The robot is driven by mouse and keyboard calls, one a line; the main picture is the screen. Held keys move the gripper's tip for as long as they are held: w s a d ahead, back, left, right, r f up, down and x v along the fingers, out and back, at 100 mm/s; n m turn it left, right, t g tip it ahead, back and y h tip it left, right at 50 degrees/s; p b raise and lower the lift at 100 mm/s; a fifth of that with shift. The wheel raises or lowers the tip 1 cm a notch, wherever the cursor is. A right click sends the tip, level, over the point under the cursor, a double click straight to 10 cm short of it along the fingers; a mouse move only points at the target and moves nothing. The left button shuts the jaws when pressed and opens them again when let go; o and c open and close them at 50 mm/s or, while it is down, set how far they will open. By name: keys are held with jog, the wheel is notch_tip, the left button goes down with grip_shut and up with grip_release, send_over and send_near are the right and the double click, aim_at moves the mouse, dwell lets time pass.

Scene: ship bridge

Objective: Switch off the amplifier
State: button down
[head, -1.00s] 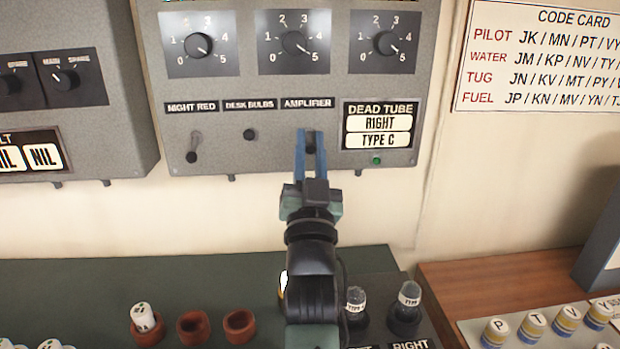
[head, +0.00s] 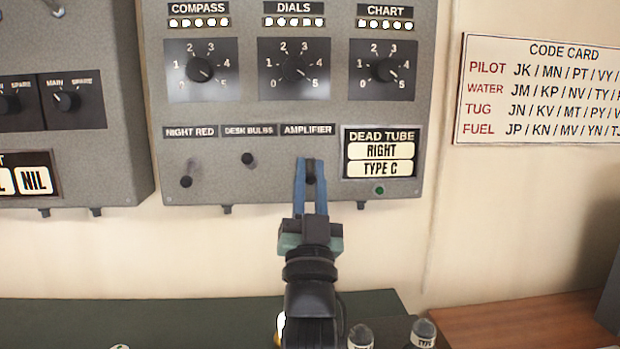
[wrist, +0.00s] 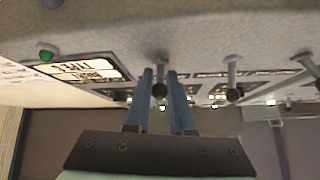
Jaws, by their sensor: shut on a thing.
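The amplifier switch (head: 310,170) is a small dark-tipped lever under the AMPLIFIER label (head: 307,130) on the grey wall panel. My gripper (head: 310,166) is at it, with blue fingers on either side of the lever, shut on it. In the wrist view, the lever's dark knob (wrist: 159,90) shows between the two fingers (wrist: 160,88). The fingers partly hide the lever in the head view, and I cannot tell its exact tilt.
The desk bulbs lever (head: 247,158) and night red lever (head: 186,181) are to the left. The DEAD TUBE display (head: 380,152) and a green lamp (head: 379,190) are close on the right. Three dials are above. A dark green desk (head: 180,325) lies below.

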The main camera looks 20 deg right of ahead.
jog(key=c, duration=0.9)
grip_release()
jog(key=shift+c, duration=0.2)
jog(key=b+v, duration=0.1)
jog(key=v, duration=1.2)
jog(key=shift+b, duration=0.4)
